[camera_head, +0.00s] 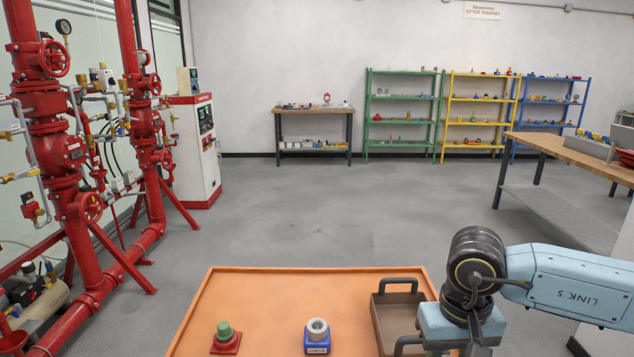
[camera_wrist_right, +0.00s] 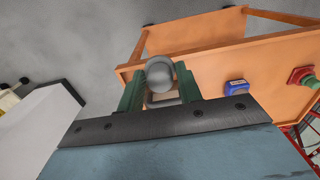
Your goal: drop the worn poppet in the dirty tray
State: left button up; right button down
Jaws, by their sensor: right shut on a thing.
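My right gripper (camera_wrist_right: 160,88) is shut on a grey rounded piece, which I take to be the worn poppet (camera_wrist_right: 159,72), held between its green fingers in the right wrist view. In the head view the right arm hangs over the right end of the orange cart, and its fingers and the held piece are hidden. The dirty tray (camera_head: 388,298), a brown-grey tray with dark handles, sits on the cart there, partly covered by my right gripper's body. Whether the piece is directly over the tray I cannot tell. My left gripper is not in view.
The orange cart top (camera_head: 262,310) also bears a blue block with a grey ring (camera_head: 317,335) and a red base with a green top (camera_head: 226,340). Red valve pipework (camera_head: 65,150) stands at left. A wooden workbench (camera_head: 570,150) stands at right. The floor beyond is clear.

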jog(key=shift+r+p, duration=1.2)
jog(key=shift+r, duration=1.35)
